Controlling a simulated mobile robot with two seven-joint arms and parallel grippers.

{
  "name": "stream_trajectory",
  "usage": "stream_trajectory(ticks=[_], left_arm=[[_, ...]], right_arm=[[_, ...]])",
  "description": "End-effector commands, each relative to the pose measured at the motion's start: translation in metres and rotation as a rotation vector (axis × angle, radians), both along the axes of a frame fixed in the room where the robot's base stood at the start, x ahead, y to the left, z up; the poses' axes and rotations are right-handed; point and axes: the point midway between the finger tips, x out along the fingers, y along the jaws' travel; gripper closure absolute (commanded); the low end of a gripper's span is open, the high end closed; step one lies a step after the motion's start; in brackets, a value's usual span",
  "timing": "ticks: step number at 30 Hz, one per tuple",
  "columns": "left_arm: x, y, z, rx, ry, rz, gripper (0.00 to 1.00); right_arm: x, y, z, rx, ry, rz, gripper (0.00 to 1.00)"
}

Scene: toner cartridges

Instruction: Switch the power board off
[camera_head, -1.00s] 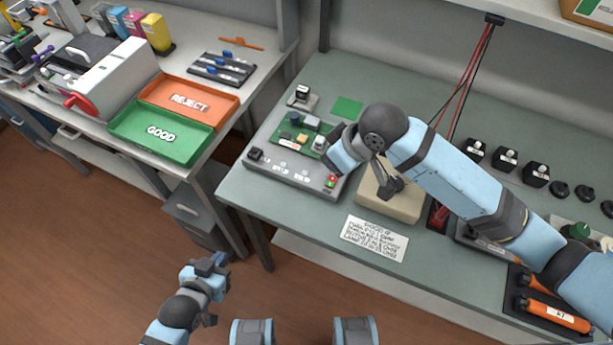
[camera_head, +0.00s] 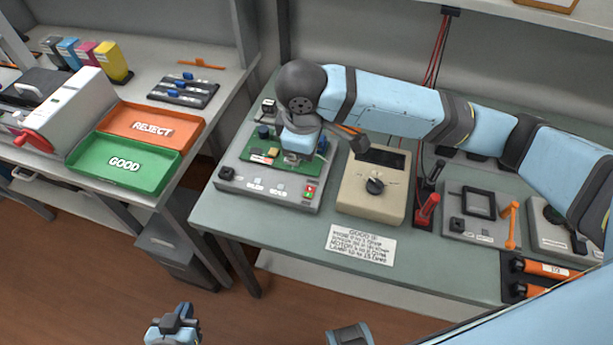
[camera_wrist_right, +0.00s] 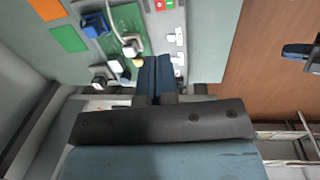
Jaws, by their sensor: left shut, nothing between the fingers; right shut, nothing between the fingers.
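The power board (camera_head: 232,187) is a grey panel at the front left of the bench, carrying a green circuit board (camera_head: 258,157). A small red and green switch (camera_head: 309,192) sits at its front right corner; red (camera_wrist_right: 160,5) and green patches show at the top of the right wrist view. My right gripper reaches over the circuit board, its fingertips hidden behind the wrist in the head view. In the right wrist view its dark blue fingers (camera_wrist_right: 162,75) are together and empty. My left gripper (camera_head: 183,312) is shut and empty, low in front of the bench.
A beige meter with a dial (camera_head: 372,205) stands right of the power board, with a printed card (camera_head: 361,245) in front. Green (camera_head: 115,175) and orange (camera_head: 165,125) trays lie on the left bench.

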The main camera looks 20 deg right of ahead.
Motion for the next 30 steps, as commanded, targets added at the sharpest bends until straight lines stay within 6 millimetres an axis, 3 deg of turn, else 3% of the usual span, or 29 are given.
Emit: stream_trajectory(ticks=[5, 15, 21, 30], left_arm=[[-0.001, 0.001, -0.004, 0.002, 0.006, 0.001, 1.0], [-0.001, 0.001, -0.008, 0.001, 0.009, 0.002, 1.0], [0.0, 0.001, -0.004, -0.003, 0.003, 0.002, 1.0], [0.0, 0.0, -0.004, -0.002, 0.004, 0.002, 1.0]], right_arm=[[0.001, -0.001, -0.019, -0.001, 0.003, 0.0, 1.0], [0.009, -0.007, -0.09, -0.003, 0.003, -0.001, 1.0], [0.012, -0.009, -0.122, -0.002, 0.001, -0.001, 1.0], [0.014, -0.01, -0.139, 0.001, -0.001, 0.0, 1.0]])
